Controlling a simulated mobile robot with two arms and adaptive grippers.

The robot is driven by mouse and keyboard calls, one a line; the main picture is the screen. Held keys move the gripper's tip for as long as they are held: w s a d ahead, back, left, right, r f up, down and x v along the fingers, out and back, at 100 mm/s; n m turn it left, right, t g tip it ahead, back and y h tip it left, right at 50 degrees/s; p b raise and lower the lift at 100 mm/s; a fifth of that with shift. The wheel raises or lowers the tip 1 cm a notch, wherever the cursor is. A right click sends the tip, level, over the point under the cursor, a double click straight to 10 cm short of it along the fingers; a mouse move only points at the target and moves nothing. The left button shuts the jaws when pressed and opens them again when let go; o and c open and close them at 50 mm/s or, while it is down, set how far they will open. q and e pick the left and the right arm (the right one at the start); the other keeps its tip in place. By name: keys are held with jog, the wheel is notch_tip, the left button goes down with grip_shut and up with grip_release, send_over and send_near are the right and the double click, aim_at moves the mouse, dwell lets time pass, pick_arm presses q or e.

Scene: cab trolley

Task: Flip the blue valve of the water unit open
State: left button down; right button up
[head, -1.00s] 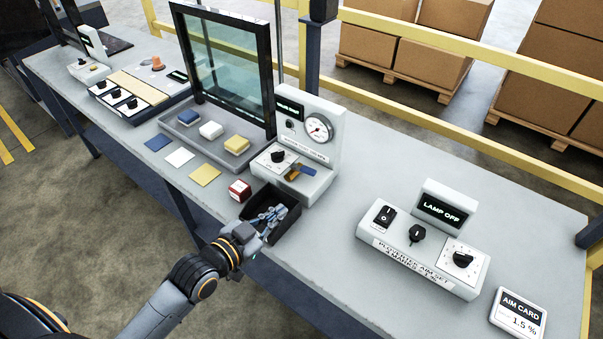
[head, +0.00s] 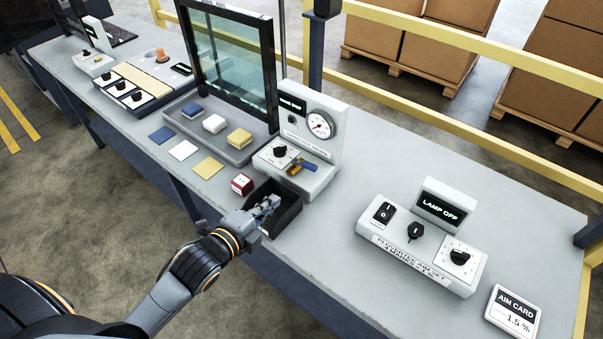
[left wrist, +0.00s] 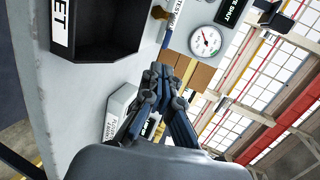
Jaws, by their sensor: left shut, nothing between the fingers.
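The water unit (head: 318,155) is a white housing with a round gauge (head: 320,125), a black knob (head: 280,152) and a small dark display (head: 292,103). Its valve has a brass body (head: 293,168) and a blue lever (head: 306,163) that points right in the head view. My left gripper (head: 269,203) is shut and empty, over the black bin in front of the unit, apart from the valve. In the left wrist view the shut fingertips (left wrist: 160,73) lie below the gauge (left wrist: 205,41); the display (left wrist: 232,10) there ends in "SHUT". My right gripper is out of view.
The black open bin (head: 292,218) stands close to the gripper. A red-and-white box (head: 242,184) stands left of it. A grey tray (head: 235,157) with coloured blocks and a framed glass panel are farther left. A lamp console (head: 420,245) stands right, with bare bench between.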

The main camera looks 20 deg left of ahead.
aim_at(308, 169)
pick_arm(q)
jog(key=x, duration=0.4)
jog(key=r+p+x, duration=0.1)
jog(key=x, duration=0.4)
jog(key=p+x, duration=0.1)
jog(key=x, duration=0.3)
jog(key=shift+w+d, duration=0.2)
jog(key=shift+w, duration=0.4)
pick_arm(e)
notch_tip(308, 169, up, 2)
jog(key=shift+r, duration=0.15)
